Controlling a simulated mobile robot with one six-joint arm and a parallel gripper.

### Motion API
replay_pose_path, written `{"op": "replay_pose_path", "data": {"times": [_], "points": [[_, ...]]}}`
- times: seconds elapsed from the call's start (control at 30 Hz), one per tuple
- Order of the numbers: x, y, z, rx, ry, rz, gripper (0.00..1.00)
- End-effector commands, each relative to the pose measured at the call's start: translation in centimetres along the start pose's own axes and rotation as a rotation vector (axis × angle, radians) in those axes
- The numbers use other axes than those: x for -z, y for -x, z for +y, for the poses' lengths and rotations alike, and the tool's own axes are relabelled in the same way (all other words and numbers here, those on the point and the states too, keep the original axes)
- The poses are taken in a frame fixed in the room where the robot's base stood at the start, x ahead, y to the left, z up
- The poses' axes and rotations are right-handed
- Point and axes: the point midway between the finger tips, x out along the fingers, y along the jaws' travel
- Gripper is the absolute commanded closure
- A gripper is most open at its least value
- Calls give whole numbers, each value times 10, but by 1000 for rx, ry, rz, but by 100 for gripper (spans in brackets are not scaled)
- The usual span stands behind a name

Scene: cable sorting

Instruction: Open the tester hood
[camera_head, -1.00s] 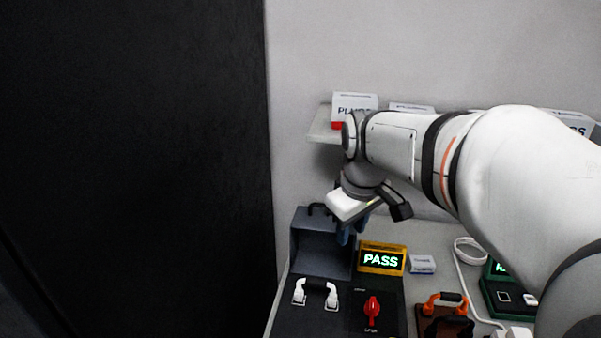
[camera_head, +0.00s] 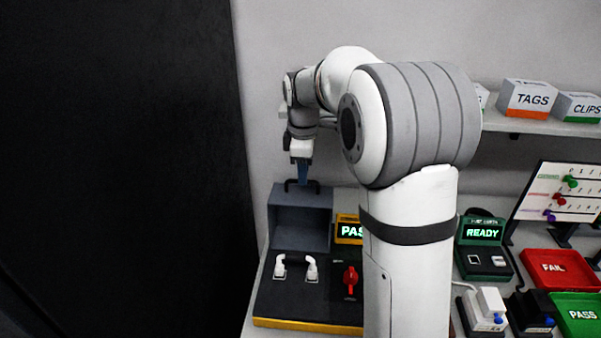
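The tester (camera_head: 310,305) is a black station with a yellow front edge. Its grey-blue hood (camera_head: 302,238) stands raised at the back left, with its hollow inside facing me. A dark handle (camera_head: 290,186) sits on the hood's top edge. Two white plugs (camera_head: 280,267) stand on the tester deck. A red knob (camera_head: 350,280) is to their right. The PASS display (camera_head: 347,229) is partly hidden by my arm.
A green READY unit (camera_head: 483,248) stands right of my arm. Red FAIL (camera_head: 556,268) and green PASS (camera_head: 580,313) trays lie at right. A wall shelf (camera_head: 540,124) holds labelled boxes. A pegged board (camera_head: 560,195) stands at right. A black panel (camera_head: 120,150) fills the left.

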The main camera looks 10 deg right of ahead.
Motion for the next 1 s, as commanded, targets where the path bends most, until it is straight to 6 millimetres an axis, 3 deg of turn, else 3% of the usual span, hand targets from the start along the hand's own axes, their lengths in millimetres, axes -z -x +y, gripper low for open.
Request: {"op": "replay_pose_path", "data": {"times": [0.17,0.43,0.83,1.0], "points": [[0,-13,0,-1,-1,0,68],[0,-15,0,-1,-1,0,68],[0,-14,0,-2,0,1,100],[0,-14,0,-4,0,1,100]]}}
